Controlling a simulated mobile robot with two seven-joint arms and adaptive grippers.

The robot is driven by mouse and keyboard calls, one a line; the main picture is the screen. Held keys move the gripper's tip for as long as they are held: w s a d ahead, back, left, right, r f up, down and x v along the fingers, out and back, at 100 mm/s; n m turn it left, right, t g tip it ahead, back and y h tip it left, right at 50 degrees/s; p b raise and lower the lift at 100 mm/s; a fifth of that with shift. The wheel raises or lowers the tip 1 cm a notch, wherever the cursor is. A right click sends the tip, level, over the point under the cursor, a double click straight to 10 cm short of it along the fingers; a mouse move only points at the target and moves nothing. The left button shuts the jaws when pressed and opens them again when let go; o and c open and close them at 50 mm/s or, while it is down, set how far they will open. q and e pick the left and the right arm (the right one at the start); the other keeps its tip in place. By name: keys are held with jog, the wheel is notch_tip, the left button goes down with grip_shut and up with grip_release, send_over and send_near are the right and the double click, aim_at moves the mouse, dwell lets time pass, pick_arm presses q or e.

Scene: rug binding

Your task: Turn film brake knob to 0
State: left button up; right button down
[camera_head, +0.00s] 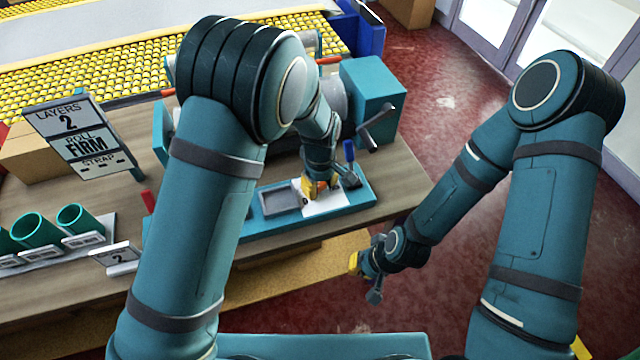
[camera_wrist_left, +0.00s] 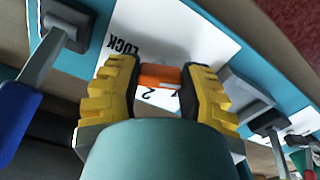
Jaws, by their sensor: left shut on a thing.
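The film brake knob is orange and shows in the left wrist view (camera_wrist_left: 158,76), on a white dial plate (camera_wrist_left: 180,30) with "LOCK" and a "2" legible; another mark beside the "2" is partly covered. A pale line shows on the knob's near right part, but I cannot tell which number it points at. My left gripper (camera_wrist_left: 160,82) is shut on the knob, a yellow finger on each side. In the head view my left gripper (camera_head: 316,190) is at the dial plate (camera_head: 328,203) on the teal panel. My right gripper (camera_head: 361,268) is low, off the table's front edge, apart from everything.
A blue-handled lever (camera_head: 349,151) stands close behind the left gripper. A crank handle (camera_head: 377,132) sticks out from a teal housing (camera_head: 372,95). A grey tray (camera_head: 281,199) is left of the dial. Teal cups (camera_head: 73,218) and a sign (camera_head: 80,140) stand at left.

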aim_at(320, 186)
pick_arm(q)
jog(key=o, duration=1.2)
jog(key=shift+r, duration=0.6)
notch_tip(320, 186, up, 11)
jog(key=shift+s+f, duration=0.1)
jog(key=shift+f, duration=0.1)
